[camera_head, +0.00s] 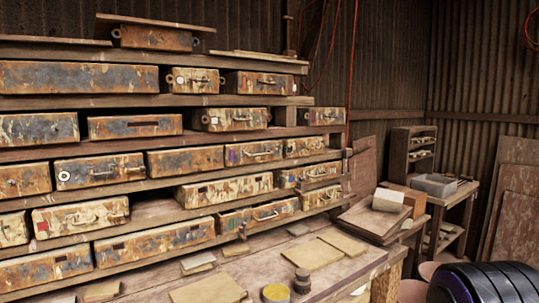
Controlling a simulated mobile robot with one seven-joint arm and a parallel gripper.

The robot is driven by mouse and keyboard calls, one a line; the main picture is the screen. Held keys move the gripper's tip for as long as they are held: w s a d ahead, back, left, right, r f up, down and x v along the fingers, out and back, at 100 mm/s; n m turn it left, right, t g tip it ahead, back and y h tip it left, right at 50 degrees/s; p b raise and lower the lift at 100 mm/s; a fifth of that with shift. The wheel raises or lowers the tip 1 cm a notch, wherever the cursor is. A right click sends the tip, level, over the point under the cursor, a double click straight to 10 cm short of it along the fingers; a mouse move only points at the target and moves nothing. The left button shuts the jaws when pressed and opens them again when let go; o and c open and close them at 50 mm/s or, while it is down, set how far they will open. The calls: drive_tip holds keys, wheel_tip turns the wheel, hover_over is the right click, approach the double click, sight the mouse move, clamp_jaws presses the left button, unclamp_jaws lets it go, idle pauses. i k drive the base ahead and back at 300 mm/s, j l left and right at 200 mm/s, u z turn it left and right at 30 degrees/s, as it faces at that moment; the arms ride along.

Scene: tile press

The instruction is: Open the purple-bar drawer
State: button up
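Rusty, paint-worn metal drawers fill the wooden rack on the left. A drawer in the third row (260,153) has a handle and a small dark purplish mark at its left end, and looks shut. The mark is too small for me to be sure it is a purple bar. A lower drawer (262,216) with a handle also has a dark mark at its left end. Another drawer (82,217) with a handle has a red mark. My gripper is not in view.
A wooden bench (335,268) below the rack holds flat tiles, a yellow-topped tin (276,293) and a small dark stack (302,281). Boards (513,208) lean on the corrugated wall.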

sight(237, 154)
drive_tip(key=i+l+u, duration=0.25)
drive_tip(key=u, duration=0.15)
drive_tip(key=i+l+u, duration=0.35)
drive_tip(key=k+j, duration=0.05)
drive_tip(key=k, duration=0.05)
